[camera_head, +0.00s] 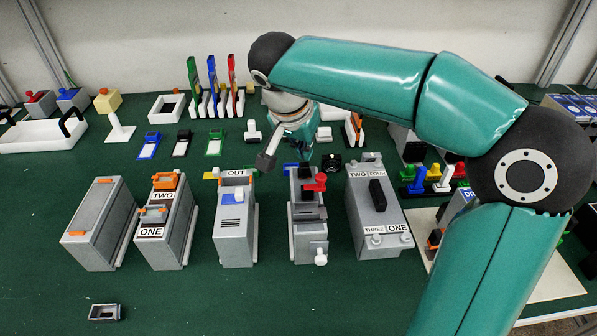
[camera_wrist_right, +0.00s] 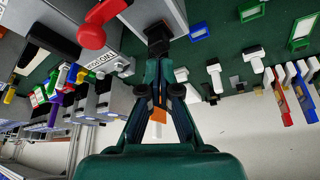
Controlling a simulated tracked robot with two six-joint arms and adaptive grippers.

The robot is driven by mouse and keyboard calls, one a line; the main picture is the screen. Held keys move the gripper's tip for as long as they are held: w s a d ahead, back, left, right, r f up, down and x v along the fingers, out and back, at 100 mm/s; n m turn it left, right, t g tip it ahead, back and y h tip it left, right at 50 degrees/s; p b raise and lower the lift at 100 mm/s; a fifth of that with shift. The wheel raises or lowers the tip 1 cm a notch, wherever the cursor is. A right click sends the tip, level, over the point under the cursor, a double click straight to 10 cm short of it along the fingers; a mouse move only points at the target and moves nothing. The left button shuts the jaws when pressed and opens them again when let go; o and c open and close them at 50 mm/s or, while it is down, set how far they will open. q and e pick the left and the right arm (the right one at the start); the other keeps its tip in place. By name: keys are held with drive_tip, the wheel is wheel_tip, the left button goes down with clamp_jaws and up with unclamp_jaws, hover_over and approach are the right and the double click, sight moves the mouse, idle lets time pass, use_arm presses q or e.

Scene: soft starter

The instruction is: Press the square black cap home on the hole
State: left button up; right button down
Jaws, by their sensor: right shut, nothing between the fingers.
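The square black cap (camera_head: 306,171) appears at the back end of the top of the fourth grey box (camera_head: 309,228) from the left. In the right wrist view, the black cap (camera_wrist_right: 157,38) lies just beyond my fingertips. My right gripper (camera_head: 304,158) points down over that end of the box. In the wrist view its two fingers (camera_wrist_right: 159,62) come together close to the cap, with nothing held between them. I cannot tell whether the tips touch it. The hole is not visible, and I cannot tell how deep the cap sits. My left gripper is out of view.
A red knob (camera_head: 316,183) stands on the same box, close to the gripper. Grey boxes stand on both sides: one marked OUT (camera_head: 234,225) and one with a black handle (camera_head: 377,195). Small frames and coloured cards lie behind. The green table's front is mostly clear.

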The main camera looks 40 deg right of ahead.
sight(303, 165)
drive_tip(key=shift+f+b, duration=1)
drive_tip(key=shift+f, duration=0.1)
idle(0.4)
drive_tip(key=shift+r, duration=0.1)
idle(0.3)
drive_tip(key=shift+r+p, duration=2.9)
drive_tip(key=shift+r, duration=0.6)
drive_tip(key=shift+f, duration=0.1)
